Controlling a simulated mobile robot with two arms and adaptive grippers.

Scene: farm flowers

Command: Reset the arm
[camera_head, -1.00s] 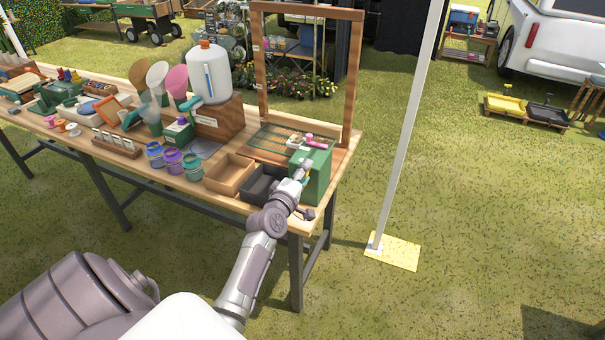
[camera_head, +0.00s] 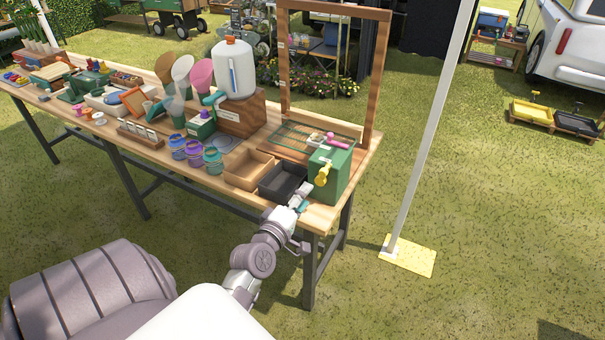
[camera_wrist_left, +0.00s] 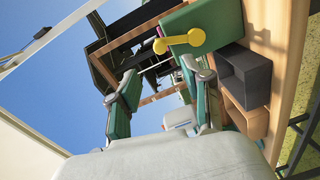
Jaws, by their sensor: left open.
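My left gripper (camera_head: 302,204) is at the front right edge of the wooden table, close in front of the green box (camera_head: 341,174). In the left wrist view its two green-padded fingers (camera_wrist_left: 160,105) stand apart with nothing held between them. The yellow handle (camera_head: 323,173) on the green box's side is clear of the fingers. It also shows in the left wrist view (camera_wrist_left: 180,41), above and beyond the fingers. My right gripper is in neither view.
A black tray (camera_head: 283,179) and a wooden tray (camera_head: 248,168) sit left of the green box. A wooden frame (camera_head: 374,80) stands behind it. Several jars and paddles crowd the table further left. A white pole (camera_head: 425,140) stands on the grass at right.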

